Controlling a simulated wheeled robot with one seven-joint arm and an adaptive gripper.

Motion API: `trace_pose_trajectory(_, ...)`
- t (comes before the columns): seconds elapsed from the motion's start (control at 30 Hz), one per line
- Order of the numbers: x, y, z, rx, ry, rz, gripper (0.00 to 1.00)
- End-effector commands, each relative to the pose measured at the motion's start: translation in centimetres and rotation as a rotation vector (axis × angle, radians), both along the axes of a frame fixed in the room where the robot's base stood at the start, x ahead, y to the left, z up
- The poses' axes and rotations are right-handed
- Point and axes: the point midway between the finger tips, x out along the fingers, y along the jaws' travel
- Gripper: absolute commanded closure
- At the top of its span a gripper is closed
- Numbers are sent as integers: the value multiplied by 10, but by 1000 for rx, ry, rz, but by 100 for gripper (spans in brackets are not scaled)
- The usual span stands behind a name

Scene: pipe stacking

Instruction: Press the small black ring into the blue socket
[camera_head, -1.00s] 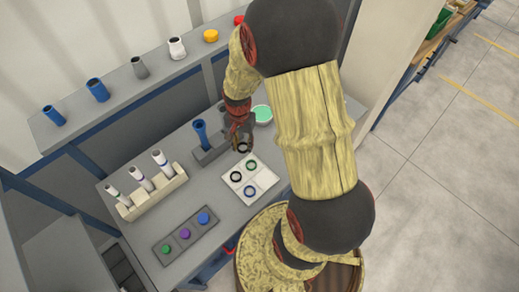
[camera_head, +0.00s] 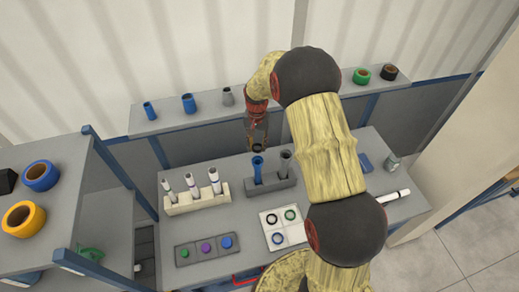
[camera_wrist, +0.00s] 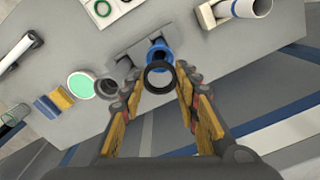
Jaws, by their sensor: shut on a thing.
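The small black ring (camera_head: 259,149) is held in my gripper (camera_head: 257,143) above the work table. In the wrist view the ring (camera_wrist: 159,76) sits between the two fingertips (camera_wrist: 161,84), its hole facing the camera. The blue socket (camera_head: 258,170) is an upright blue pipe with a flared top, standing in a grey block (camera_head: 276,184). In the head view the ring shows just above the socket's mouth. In the wrist view the ring covers part of the blue socket (camera_wrist: 158,51). I cannot tell whether they touch.
A grey pipe (camera_head: 286,163) stands in the same block, right of the socket. A white tray (camera_head: 296,232) with several rings lies in front. A pale rack (camera_head: 197,204) with white tubes is to the left. A button panel (camera_head: 204,261) lies front left. A shelf (camera_head: 208,114) runs behind.

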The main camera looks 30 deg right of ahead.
Motion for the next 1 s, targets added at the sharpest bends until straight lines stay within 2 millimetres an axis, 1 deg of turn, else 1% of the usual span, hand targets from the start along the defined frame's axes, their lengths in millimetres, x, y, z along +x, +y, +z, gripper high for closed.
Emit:
trace_pose_trajectory(0.27, 0, 0, -13, 0, 0, 0, 80)
trace_pose_trajectory(0.8, 0, 0, -62, -1, -1, 0, 80)
trace_pose_trajectory(1.0, 0, 0, -70, 0, -2, 0, 80)
